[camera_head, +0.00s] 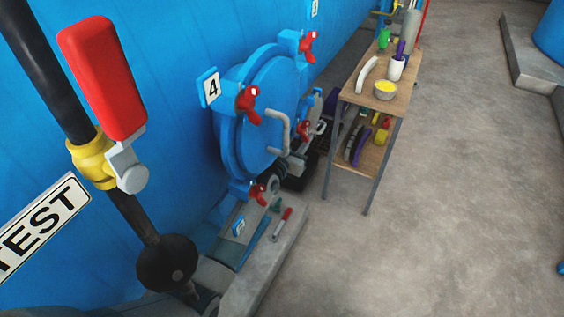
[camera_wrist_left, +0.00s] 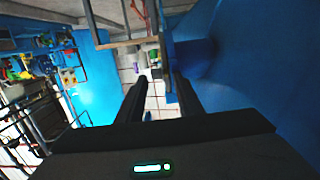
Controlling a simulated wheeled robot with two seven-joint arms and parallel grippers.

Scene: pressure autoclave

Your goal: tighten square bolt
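A round blue autoclave door (camera_head: 262,115) stands on the blue wall in the head view, with a grey handle (camera_head: 284,130) on its face. Several red clamps sit around its rim, one at the top (camera_head: 307,46), one at upper left (camera_head: 248,103) and one at the bottom (camera_head: 258,194). I cannot make out which fitting is the square bolt. A red-handled tool (camera_head: 282,224) lies on the grey ledge below the door. My left gripper (camera_wrist_left: 160,77) shows only in the left wrist view, its two dark fingers apart with nothing between them. My right gripper is not in view.
A red lever (camera_head: 103,78) on a dark pipe with a yellow valve (camera_head: 92,158) stands close at the left.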

